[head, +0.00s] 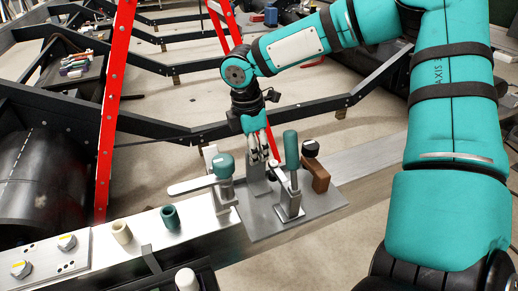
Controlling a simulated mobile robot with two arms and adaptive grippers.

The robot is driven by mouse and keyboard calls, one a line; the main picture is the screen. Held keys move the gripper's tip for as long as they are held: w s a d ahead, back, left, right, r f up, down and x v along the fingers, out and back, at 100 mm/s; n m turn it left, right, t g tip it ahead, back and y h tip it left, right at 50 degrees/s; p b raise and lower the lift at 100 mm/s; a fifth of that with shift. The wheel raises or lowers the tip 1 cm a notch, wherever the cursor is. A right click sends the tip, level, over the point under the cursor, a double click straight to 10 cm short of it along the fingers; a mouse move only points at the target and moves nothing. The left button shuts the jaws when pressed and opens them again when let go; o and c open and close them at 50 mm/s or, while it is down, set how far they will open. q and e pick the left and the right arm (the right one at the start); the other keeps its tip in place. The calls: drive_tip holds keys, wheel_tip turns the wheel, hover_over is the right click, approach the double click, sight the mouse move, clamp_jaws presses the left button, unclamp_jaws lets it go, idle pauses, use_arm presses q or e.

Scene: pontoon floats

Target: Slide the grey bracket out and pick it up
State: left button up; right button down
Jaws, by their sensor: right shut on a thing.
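The grey bracket (256,187) stands on a flat grey plate (262,229) on the metal beam. My right gripper (263,157) comes down from above and is shut on the upper part of the bracket; its fingers hide some of it. A toggle clamp with an upright green handle (291,150) stands just right of and in front of the bracket. Another clamp with a green knob (225,167) stands to its left. I cannot tell whether the bracket touches the plate. My left gripper is not in view.
A brown block with a black knob (320,178) is on the plate's right side. Red ladder rails (112,120) and dark frame bars (180,138) rise behind.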

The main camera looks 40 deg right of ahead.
drive_tip(key=shift+w+a, duration=0.3)
drive_tip(key=shift+a, duration=0.6)
drive_tip(key=c, duration=1.2)
unclamp_jaws()
